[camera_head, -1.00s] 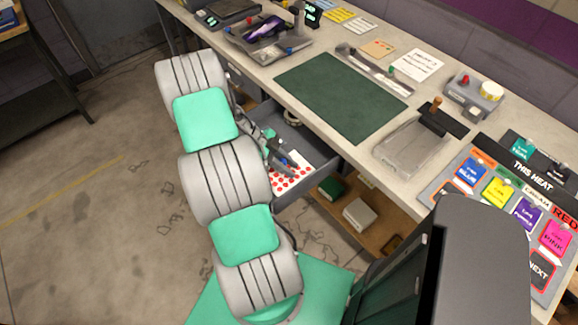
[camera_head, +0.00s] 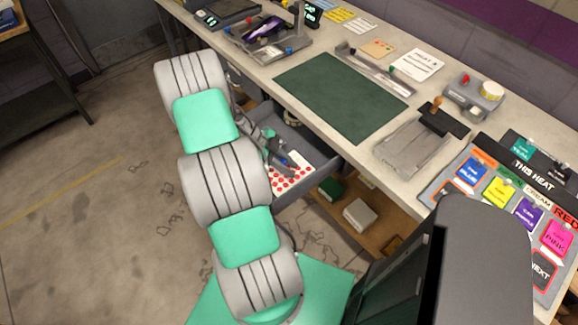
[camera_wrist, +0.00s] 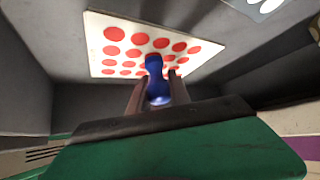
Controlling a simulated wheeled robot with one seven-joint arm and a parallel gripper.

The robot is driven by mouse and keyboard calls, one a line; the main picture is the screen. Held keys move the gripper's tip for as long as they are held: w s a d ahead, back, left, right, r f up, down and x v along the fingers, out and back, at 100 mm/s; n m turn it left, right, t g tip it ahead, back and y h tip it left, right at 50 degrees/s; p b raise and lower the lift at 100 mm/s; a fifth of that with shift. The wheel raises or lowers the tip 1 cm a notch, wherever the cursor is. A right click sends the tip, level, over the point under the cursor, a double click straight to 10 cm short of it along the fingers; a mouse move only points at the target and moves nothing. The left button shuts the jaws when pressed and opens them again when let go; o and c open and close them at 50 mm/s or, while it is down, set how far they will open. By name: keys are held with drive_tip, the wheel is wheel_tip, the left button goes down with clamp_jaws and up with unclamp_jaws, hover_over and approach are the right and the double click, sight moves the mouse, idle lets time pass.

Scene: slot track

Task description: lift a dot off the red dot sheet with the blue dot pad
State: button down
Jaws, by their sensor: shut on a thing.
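The red dot sheet (camera_wrist: 110,62) is white with rows of red dots and lies in the open drawer; it also shows in the head view (camera_head: 290,180). My gripper (camera_wrist: 157,88) is shut on the blue dot pad (camera_wrist: 156,84), which stands between the two fingers in the wrist view. The pad's far end overlaps the dots near the sheet's middle, and I cannot tell whether it touches the sheet. In the head view my gripper (camera_head: 272,150) is inside the drawer, small and partly hidden by my arm.
The bench top with a green mat (camera_head: 340,97) is above and to the right. A shelf under it holds a white box (camera_head: 360,214) and a green box (camera_head: 331,188). Another pale item (camera_wrist: 268,6) lies at the wrist view's top right.

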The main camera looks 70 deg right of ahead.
wheel_tip(320, 180, up, 7)
drive_tip(key=p, duration=0.3)
drive_tip(key=shift+p, duration=0.3)
idle(0.4)
